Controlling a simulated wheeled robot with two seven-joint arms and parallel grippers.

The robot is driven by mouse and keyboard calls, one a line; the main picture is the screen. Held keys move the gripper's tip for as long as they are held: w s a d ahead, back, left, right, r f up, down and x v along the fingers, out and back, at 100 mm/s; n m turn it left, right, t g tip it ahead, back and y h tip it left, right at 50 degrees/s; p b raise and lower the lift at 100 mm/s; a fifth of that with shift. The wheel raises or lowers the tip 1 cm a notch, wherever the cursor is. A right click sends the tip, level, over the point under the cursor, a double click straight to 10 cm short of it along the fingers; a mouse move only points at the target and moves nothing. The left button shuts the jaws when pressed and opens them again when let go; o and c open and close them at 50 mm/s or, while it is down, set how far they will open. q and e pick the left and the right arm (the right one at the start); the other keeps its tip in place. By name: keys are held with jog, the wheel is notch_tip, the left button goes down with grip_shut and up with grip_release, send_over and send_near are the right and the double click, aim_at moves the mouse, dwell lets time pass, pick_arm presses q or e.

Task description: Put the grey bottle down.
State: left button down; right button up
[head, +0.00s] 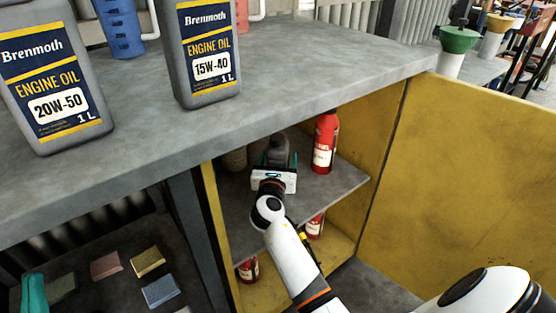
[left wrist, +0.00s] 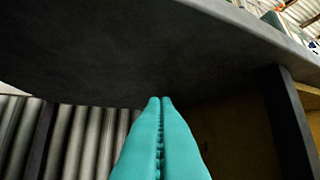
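The grey bottle (head: 278,148) is upright inside the yellow cupboard, at the grey upper shelf (head: 340,182). My right gripper (head: 278,160) reaches in from the front, with its teal fingers on both sides of the bottle and seemingly shut on it. The white gripper body hides the bottle's lower part, so I cannot tell whether its base touches the shelf. My left gripper (head: 35,293) is at the lower left, below the bench top. In the left wrist view its teal fingers (left wrist: 160,100) are together and empty.
A red extinguisher (head: 325,142) stands right of the bottle, and a brownish container (head: 235,160) left of it. More red extinguishers (head: 249,269) are below. The yellow door (head: 480,150) is open to the right. Large oil bottles (head: 204,60) stand on the bench top (head: 290,60).

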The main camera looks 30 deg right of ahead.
jog(key=shift+s+a+r, duration=0.1)
jog(key=shift+s+a, duration=0.05)
pick_arm(q)
notch_tip(320, 180, down, 9)
jog(key=w+g+y+p, duration=0.2)
jog(key=g, duration=0.4)
jog(key=shift+a+g+p, duration=0.3)
jog(key=shift+a, duration=0.15)
pick_arm(e)
jog(key=v, duration=1.1)
jog(key=shift+s+a, duration=0.2)
